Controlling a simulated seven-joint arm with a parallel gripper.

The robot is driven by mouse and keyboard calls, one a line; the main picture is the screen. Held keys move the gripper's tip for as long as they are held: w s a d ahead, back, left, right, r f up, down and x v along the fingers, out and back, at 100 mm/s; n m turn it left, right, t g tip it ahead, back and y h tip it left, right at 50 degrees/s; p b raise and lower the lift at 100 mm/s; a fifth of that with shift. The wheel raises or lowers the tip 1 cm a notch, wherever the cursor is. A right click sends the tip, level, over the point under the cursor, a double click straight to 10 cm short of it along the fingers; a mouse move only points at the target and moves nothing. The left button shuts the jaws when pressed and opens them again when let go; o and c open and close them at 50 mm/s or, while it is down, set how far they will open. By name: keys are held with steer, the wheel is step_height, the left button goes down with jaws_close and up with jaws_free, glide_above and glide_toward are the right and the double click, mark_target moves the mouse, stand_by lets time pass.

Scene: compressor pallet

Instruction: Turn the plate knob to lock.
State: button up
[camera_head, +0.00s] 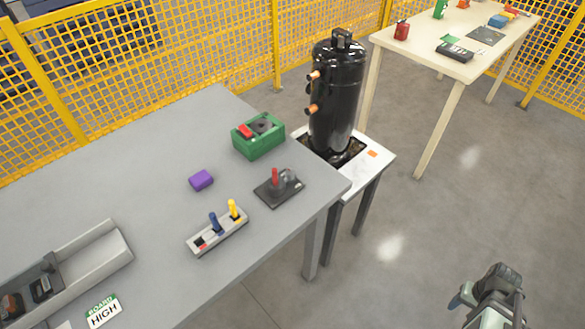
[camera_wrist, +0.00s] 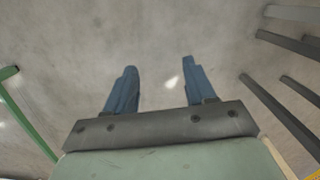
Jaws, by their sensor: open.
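A dark plate (camera_head: 266,194) lies on the grey table near its right edge in the head view. It carries a grey rounded knob (camera_head: 289,177) and an upright red peg or handle (camera_head: 275,177). Which way the knob is turned is too small to tell. My gripper (camera_wrist: 158,75) is open and empty, its two blue fingers apart over bare floor in the wrist view. In the head view my gripper (camera_head: 480,290) is at the lower right, off the table and well away from the plate. The wrist view does not show the plate.
A black compressor (camera_head: 338,95) stands on a white pallet stand (camera_head: 372,176) beyond the table's right corner. A green box (camera_head: 259,146), purple block (camera_head: 201,180), peg holder (camera_head: 212,238) and grey tray (camera_head: 110,243) are on the grey table (camera_head: 130,160). Floor between gripper and table is clear.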

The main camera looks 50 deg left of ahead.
mark_target(290, 171)
steer(key=w+a+r+n+t, duration=0.1)
steer(key=w+a+r+n, duration=0.6)
steer(key=a+r, duration=0.45)
steer(key=s+a+r+n, duration=0.3)
steer(key=a+r+n, duration=0.2)
steer(key=a, duration=0.7)
steer(key=s+a+r+n, duration=0.3)
steer(key=a+r+n, duration=0.3)
steer(key=a, duration=0.5)
steer(key=s+a+r+n, duration=0.3)
steer(key=a+r+n, duration=0.2)
steer(key=a, duration=0.7)
steer(key=shift+s+a+r+n, duration=0.1)
steer(key=shift+a+r+n, duration=0.1)
steer(key=shift+r, duration=0.3)
steer(key=shift+s+a+r+n, duration=0.1)
steer(key=shift+a+r+n, duration=0.1)
steer(key=shift+r, duration=0.25)
steer(key=s+a+r+n, duration=0.8)
steer(key=s+a+r, duration=0.2)
steer(key=s+a, duration=0.25)
steer(key=f, duration=1.3)
steer(key=shift+s+d+f, duration=0.25)
steer(key=shift+d+f, duration=0.1)
jaws_close()
